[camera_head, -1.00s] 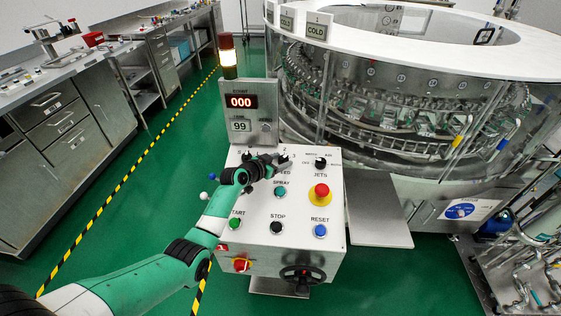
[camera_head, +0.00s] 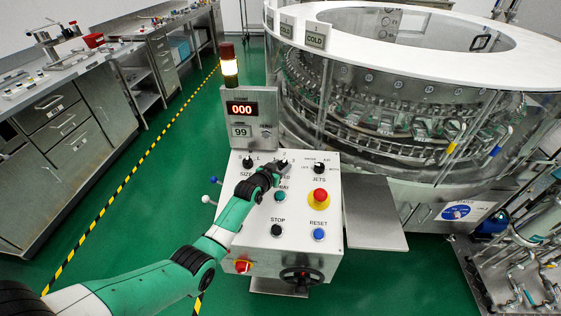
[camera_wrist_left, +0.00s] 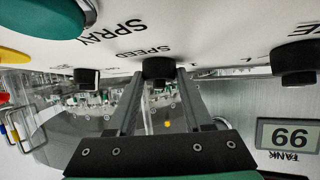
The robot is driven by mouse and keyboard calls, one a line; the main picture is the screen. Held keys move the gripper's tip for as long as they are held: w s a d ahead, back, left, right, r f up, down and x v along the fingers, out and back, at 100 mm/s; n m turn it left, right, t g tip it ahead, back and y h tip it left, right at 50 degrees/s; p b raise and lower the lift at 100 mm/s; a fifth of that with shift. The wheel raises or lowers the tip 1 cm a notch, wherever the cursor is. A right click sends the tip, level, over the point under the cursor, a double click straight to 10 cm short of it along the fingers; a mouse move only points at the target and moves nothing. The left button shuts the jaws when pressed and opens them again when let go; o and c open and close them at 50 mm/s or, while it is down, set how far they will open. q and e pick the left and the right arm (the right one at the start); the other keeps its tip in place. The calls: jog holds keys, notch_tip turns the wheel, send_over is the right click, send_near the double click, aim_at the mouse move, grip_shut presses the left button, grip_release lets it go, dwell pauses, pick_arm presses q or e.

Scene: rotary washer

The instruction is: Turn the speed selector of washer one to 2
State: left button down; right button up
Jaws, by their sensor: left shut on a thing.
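The speed selector (camera_head: 283,163) is a black knob near the top middle of the white control panel (camera_head: 258,255). My left gripper (camera_head: 278,169) reaches it from the lower left and partly hides it and its printed label. In the left wrist view, the black speed knob (camera_wrist_left: 158,68) sits between the two fingertips, beside the word SPEED, and the fingers (camera_wrist_left: 160,77) are shut on it. The knob's pointer direction cannot be made out. My right gripper is in neither view.
The size knob (camera_head: 248,162) is left of the speed knob and the jets knob (camera_head: 319,168) right. The red emergency button (camera_head: 319,196) stands up at the panel's right. The counter box (camera_head: 249,120) rises behind. The glass-walled washer (camera_head: 400,110) stands behind right.

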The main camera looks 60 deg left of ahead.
pick_arm(q)
jog(key=shift+w+d+n+y, duration=0.15)
jog(key=shift+n+y, duration=0.15)
jog(key=shift+n, duration=0.2)
jog(key=n+g+y+b, duration=0.1)
jog(key=n+b, duration=0.1)
jog(key=b, duration=0.1)
jog(key=n+g+y+b, duration=0.2)
jog(key=b, duration=0.2)
jog(key=shift+w+d+f+b, duration=0.1)
jog(key=shift+f+b, duration=0.2)
jog(key=shift+f, duration=0.1)
jog(key=shift+r+n+g+y+b, duration=0.15)
jog(key=shift+n+g+b, duration=0.3)
jog(key=shift+n+b, duration=0.15)
jog(key=shift+r+n+g+y+b, duration=0.1)
jog(key=shift+n+g+y+b, duration=0.05)
jog(key=shift+n+g+b, duration=0.4)
jog(key=shift+c, duration=1.6)
grip_release()
jog(key=shift+r, duration=0.15)
